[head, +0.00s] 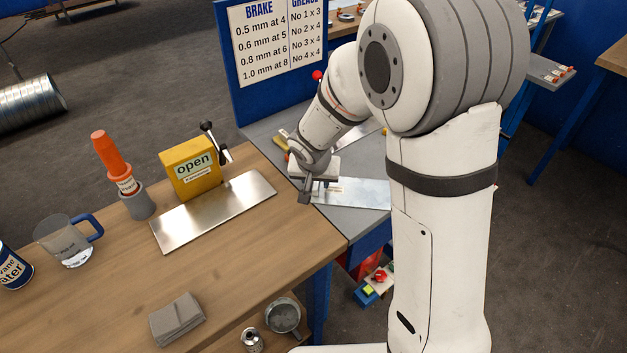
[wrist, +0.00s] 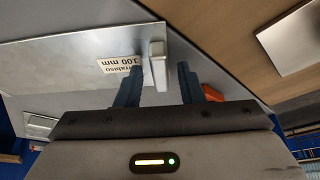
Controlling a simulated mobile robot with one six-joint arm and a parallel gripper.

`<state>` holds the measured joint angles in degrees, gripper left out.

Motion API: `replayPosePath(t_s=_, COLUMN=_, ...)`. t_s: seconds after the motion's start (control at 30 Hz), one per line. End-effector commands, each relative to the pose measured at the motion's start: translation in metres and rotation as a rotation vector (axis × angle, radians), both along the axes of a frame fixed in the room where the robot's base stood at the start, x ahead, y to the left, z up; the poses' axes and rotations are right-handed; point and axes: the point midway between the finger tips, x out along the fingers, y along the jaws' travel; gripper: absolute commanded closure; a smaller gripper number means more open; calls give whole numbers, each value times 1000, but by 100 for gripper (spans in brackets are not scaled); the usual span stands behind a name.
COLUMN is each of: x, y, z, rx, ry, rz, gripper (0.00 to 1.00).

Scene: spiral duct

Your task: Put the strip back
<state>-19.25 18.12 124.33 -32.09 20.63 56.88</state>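My gripper (head: 307,190) hangs over the grey table (head: 262,128), near its edge with the wooden bench. In the wrist view its two dark fingers (wrist: 158,84) stand apart, with a gap on each side of a narrow pale grey bar (wrist: 158,62) seen between them. I cannot tell how far below the fingertips the bar is. A shiny flat metal piece (head: 365,194) lies under and right of my gripper in the head view. A white label reading "100 mm" (wrist: 121,64) is left of the bar. I cannot tell for certain which piece is the strip.
On the wooden bench (head: 235,255) are a bare metal plate (head: 215,212), a yellow "open" box (head: 190,168) with a lever, an orange-topped bottle (head: 112,160), a clear mug (head: 68,242) and folded cloths (head: 177,318). A blue sign board (head: 275,50) stands behind the grey table.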

Motion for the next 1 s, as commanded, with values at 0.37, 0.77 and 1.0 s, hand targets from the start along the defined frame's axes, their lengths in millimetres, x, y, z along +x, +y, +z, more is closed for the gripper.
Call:
replayPosePath(t_s=0.37, x=-1, y=1, z=6, rx=0, ry=-1, rz=1, gripper=63)
replayPosePath(t_s=0.77, x=-30, y=7, z=76, rx=2, ry=-5, rz=2, gripper=63)
replayPosePath(t_s=1.0, x=-43, y=9, z=107, rx=1, ry=-1, rz=3, gripper=63)
